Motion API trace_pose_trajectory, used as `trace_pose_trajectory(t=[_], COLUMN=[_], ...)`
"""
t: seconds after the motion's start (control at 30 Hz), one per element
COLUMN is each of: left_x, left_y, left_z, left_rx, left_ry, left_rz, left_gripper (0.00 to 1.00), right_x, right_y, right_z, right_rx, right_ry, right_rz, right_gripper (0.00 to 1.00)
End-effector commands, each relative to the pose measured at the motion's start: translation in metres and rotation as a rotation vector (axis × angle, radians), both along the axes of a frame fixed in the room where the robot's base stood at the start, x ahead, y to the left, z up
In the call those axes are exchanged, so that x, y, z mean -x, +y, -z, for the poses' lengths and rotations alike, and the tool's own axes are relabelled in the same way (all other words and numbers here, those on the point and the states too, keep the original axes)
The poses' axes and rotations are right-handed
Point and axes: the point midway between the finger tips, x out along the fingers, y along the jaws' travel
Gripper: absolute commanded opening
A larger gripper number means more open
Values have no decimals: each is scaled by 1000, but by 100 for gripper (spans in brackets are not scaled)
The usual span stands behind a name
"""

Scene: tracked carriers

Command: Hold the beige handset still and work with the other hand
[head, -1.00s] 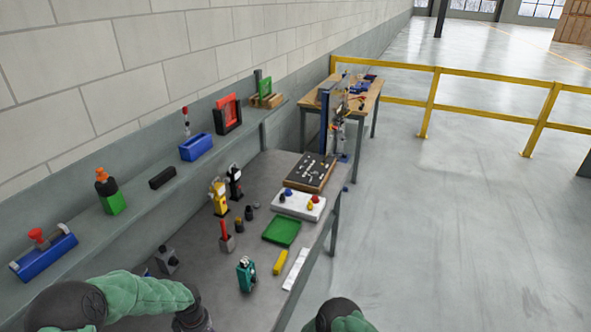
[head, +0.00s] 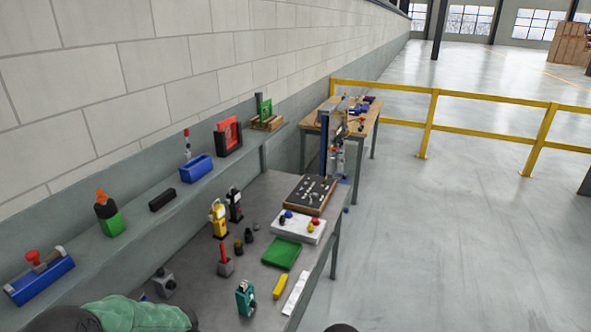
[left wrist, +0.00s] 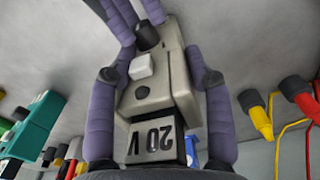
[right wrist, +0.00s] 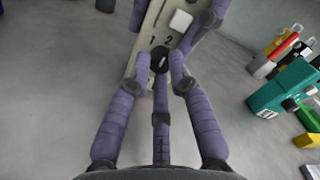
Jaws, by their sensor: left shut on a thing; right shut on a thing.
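The beige handset (left wrist: 160,88) fills the middle of the left wrist view. It has a white square button (left wrist: 142,66), a black knob (left wrist: 147,37) and a black block marked 20V (left wrist: 152,142) at its near end. My left gripper (left wrist: 160,82) is shut on the handset, with purple fingers on both sides. In the right wrist view, the handset (right wrist: 153,30) shows a "2" above the black knob (right wrist: 160,57). My right gripper (right wrist: 160,68) has its fingertips closed around this knob. The head view shows neither gripper nor the handset.
The grey bench holds a teal tool (head: 245,298), a yellow tool (head: 218,220), a green tray (head: 281,254) and a white board (head: 297,227). Blue holders and other tools stand on the wall ledge. A yellow railing (head: 431,120) borders open floor at right.

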Motion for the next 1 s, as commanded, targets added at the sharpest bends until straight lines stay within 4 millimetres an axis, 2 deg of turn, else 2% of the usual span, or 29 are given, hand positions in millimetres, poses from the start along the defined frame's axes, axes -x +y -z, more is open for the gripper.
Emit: trace_pose_trajectory(t=[0.03, 0.2, 0.23, 0.3, 0.33, 0.83, 1.0], left_x=[8, 8, 8, 8, 8, 7, 6], left_y=[-6, -6, -7, -7, -7, -4, -3], left_z=[3, 3, 3, 3, 4, 4, 4], left_rx=[6, 6, 6, 6, 6, 4, 4], left_ry=[20, 20, 20, 21, 21, 18, 16], left_rz=[7, 8, 8, 8, 8, 5, 4], left_gripper=[12, 12, 12, 12, 12, 12, 12], right_x=[-4, -4, -4, -4, -4, -2, 3], right_y=[0, 0, 0, 0, 0, 0, -11], right_z=[1, 1, 1, 1, 1, 1, 2], right_rx=[-1, -7, -6, -6, -7, -9, -10], right_ry=[17, 29, 28, 28, 28, 28, 31], right_rz=[6, 6, 6, 6, 7, 3, 4], right_gripper=[0, 0, 26, 46, 48, 48, 48])
